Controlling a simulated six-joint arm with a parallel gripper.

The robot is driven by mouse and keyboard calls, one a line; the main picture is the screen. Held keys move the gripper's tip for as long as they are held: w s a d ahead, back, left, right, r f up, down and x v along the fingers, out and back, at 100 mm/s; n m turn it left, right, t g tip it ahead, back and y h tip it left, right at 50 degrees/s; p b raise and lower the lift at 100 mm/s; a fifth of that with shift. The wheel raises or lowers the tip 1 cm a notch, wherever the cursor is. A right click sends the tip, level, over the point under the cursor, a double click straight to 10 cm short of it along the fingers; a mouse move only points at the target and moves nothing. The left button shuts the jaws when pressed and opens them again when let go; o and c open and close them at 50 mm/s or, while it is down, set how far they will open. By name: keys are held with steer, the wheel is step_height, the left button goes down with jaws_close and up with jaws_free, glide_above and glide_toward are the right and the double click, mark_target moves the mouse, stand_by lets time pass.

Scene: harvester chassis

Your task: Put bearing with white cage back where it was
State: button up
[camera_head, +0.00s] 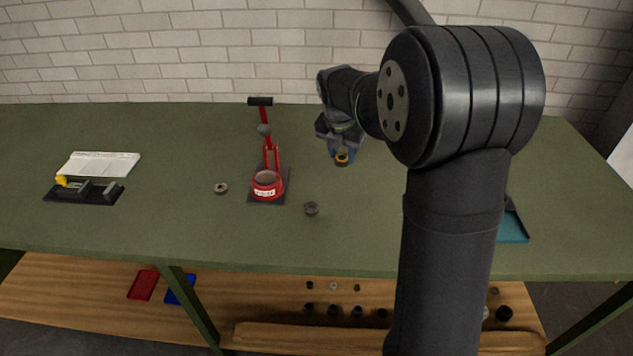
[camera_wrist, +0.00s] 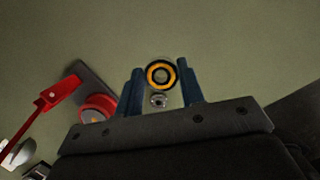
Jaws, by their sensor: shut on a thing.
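My gripper (camera_head: 338,148) reaches down over the back middle of the green table. Its blue fingers (camera_wrist: 161,84) are shut on a round bearing-like ring (camera_wrist: 161,74), black outside with an orange band. The same ring shows at the fingertips in the head view (camera_head: 342,159); I cannot tell if it touches the table. A small grey bearing (camera_head: 311,208) lies on the table right of the red press, and a small grey round part in the wrist view (camera_wrist: 158,100) appears to be it. Another bearing (camera_head: 220,187) lies left of the press. I cannot make out a white cage on any.
The red lever press (camera_head: 267,183) stands left of my gripper. A white sheet (camera_head: 97,165) and a black fixture (camera_head: 84,191) lie at far left. A teal tray (camera_head: 513,228) sits at right, partly behind my arm. The lower wooden shelf (camera_head: 245,298) holds trays and several small parts.

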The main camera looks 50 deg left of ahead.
steer(key=w+d, duration=0.3)
glide_above(318, 180)
steer(key=f, duration=0.6)
steer(key=shift+s+d+f, duration=0.15)
steer(key=shift+s+d, duration=0.2)
steer(key=shift+s, duration=0.05)
steer(key=shift+a+f, duration=0.1)
steer(key=shift+f, duration=0.05)
steer(key=shift+s+x, duration=0.2)
steer(key=shift+x, duration=0.7)
steer(key=shift+s+x, duration=0.2)
steer(key=shift+x, duration=0.75)
steer(key=shift+f, duration=0.1)
steer(key=shift+d+f, duration=0.15)
steer(key=shift+d, duration=0.05)
steer(key=o, duration=1)
